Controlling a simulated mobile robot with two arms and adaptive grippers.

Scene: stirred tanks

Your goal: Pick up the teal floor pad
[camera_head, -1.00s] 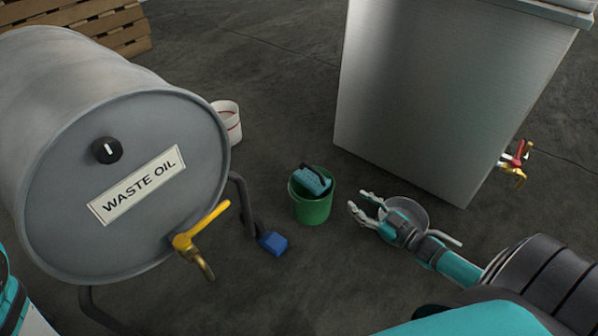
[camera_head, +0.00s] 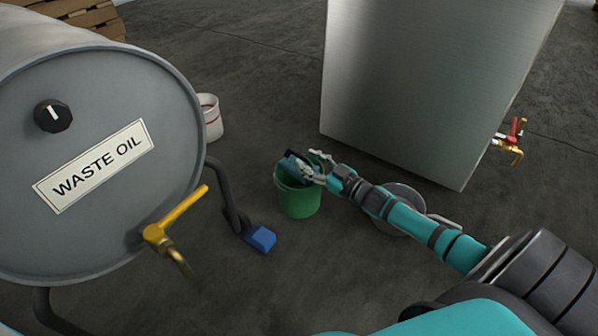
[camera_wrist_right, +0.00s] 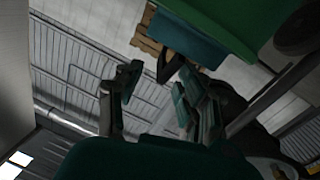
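The teal floor pad (camera_head: 290,164), a teal block with a dark handle, sticks out of the top of a green bucket (camera_head: 299,203) on the floor. My right gripper (camera_head: 314,165) is at the bucket's rim beside the pad and partly covers it. In the right wrist view the pad (camera_wrist_right: 188,38) and its black handle (camera_wrist_right: 169,66) show just beyond the spread fingertips (camera_wrist_right: 158,84), against the green bucket wall (camera_wrist_right: 235,18). The right gripper looks open, with nothing held between its fingers. My left gripper is not in view.
A grey waste oil drum (camera_head: 95,100) with a yellow tap (camera_head: 176,218) stands at left. A blue block (camera_head: 261,239) is by its leg. A metal tank (camera_head: 430,85) stands behind right. A grey round pan (camera_head: 405,192) lies partly under my right arm. A white bucket (camera_head: 210,117) stands behind the drum.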

